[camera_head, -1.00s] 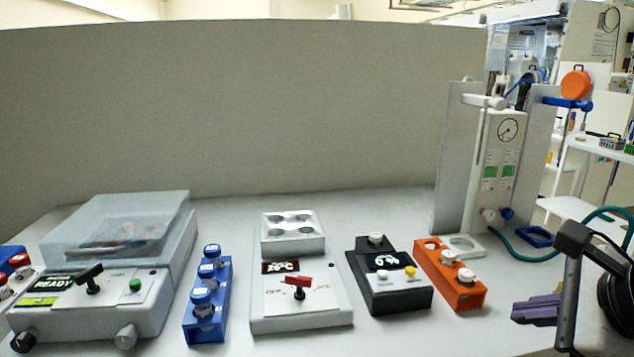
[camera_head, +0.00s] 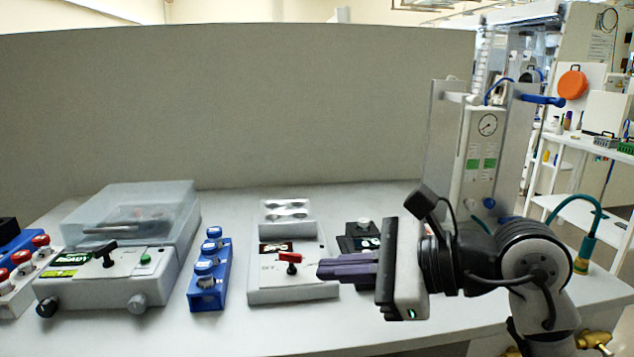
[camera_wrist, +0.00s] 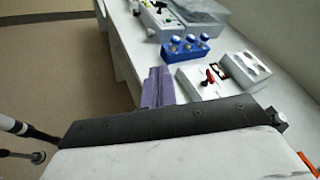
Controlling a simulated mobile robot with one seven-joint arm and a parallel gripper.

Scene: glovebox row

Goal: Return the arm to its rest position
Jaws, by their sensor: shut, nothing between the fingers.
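My gripper (camera_head: 346,270) has purple fingers that are closed together with nothing between them. In the head view it points left, in front of the dark module (camera_head: 362,232) and just right of the white block with the red lever (camera_head: 290,258). My arm reaches in from the right and hides most of the dark module; the orange rack is not visible behind it. In the wrist view the purple fingers (camera_wrist: 157,88) show at centre, near the front edge of the bench, with the white red-lever block (camera_wrist: 208,82) to their right.
A gauge tower (camera_head: 483,150) stands behind my arm, with a green hose (camera_head: 575,205) at right. The bench front (camera_head: 370,335) is bare.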

